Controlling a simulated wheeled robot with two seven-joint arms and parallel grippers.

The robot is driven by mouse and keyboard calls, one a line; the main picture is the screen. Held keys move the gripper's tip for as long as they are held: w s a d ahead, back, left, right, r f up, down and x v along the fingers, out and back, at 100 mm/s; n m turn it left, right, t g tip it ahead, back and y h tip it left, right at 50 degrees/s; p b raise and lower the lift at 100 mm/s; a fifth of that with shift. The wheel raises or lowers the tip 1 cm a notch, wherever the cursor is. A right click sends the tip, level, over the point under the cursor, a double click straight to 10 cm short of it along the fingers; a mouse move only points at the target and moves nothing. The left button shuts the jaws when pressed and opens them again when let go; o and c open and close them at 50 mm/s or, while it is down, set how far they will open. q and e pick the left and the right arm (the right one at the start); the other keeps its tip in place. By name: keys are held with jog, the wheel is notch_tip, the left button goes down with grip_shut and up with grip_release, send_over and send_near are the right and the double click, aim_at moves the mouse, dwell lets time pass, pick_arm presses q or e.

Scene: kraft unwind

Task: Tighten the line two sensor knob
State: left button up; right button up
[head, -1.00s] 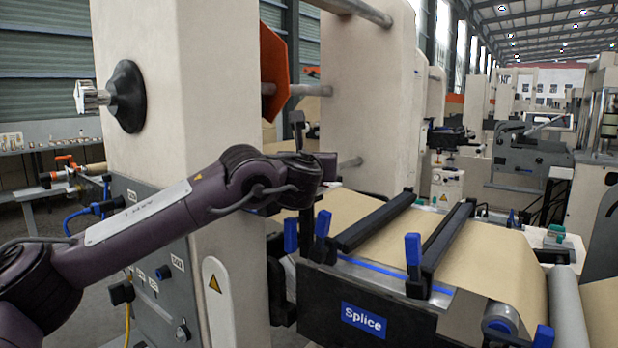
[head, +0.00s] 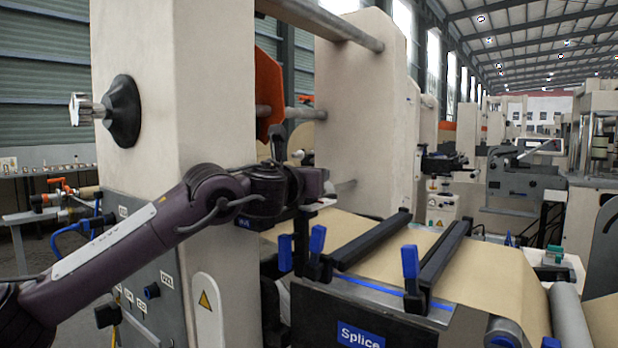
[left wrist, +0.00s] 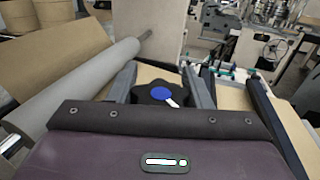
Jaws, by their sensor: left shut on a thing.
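A black star-shaped knob (left wrist: 150,94) with a blue centre cap and a white pointer mark shows in the left wrist view, just beyond my purple gripper body. The white mark points to the lower right. My left gripper (left wrist: 160,98) is shut on this knob; its fingertips are mostly hidden by the gripper body. In the head view my left arm reaches from the lower left to the far side of the splice table, its end (head: 312,185) beside the cream column. The knob is hidden there, and no line label is readable. My right gripper is not in view.
The splice table (head: 370,322) carries brown paper (head: 490,265), two black bars and blue clamp handles (head: 410,262) close to my left arm. A cream column (head: 215,110) with a black cone hub (head: 124,112) stands left. A grey roll (head: 568,320) lies right.

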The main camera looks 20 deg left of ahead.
pick_arm(q)
jog(key=o, duration=1)
jog(key=shift+s+a+r, duration=0.1)
jog(key=shift+s+r, duration=0.05)
jog(key=shift+r, duration=0.3)
jog(key=shift+f, duration=0.15)
jog(key=shift+s+f, duration=0.1)
jog(key=s+b, duration=0.1)
jog(key=s, duration=0.6)
jog(key=shift+s+a, duration=0.2)
jog(key=shift+a, duration=0.1)
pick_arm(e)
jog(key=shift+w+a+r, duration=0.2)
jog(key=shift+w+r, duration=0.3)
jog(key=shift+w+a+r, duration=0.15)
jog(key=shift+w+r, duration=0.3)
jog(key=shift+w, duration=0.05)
pick_arm(q)
jog(key=shift+c, duration=0.2)
